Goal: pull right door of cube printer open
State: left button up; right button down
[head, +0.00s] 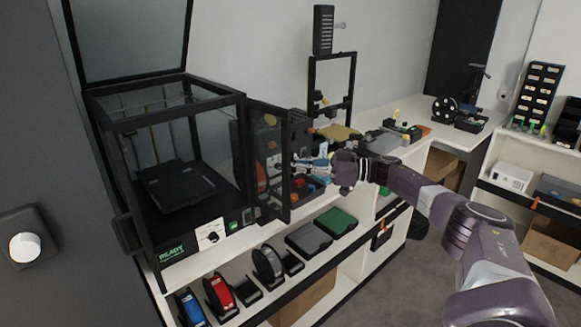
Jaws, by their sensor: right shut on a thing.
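The black cube printer (208,216) stands at the left on a white shelf unit. Its front shows READY in green. Its right door (270,160), a dark framed see-through panel, stands swung out to the right of the printer's front. My right gripper (303,165) reaches in from the right and is shut at the door's free edge, seemingly on its handle. The exact contact is small and hard to make out. A black handle (124,234) shows at the printer's left front. My left gripper is not in view.
The printer's lid (130,38) stands raised. Spools, including a red one (219,293), and a green-topped box (337,221) are on the shelf below. Tools and a black stand (332,85) are behind my gripper.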

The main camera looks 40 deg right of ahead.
jog(key=shift+d, duration=0.25)
jog(key=c, duration=2.4)
grip_release()
jog(key=shift+s+d, duration=0.1)
jog(key=v, duration=1.2)
jog(key=shift+d, duration=0.1)
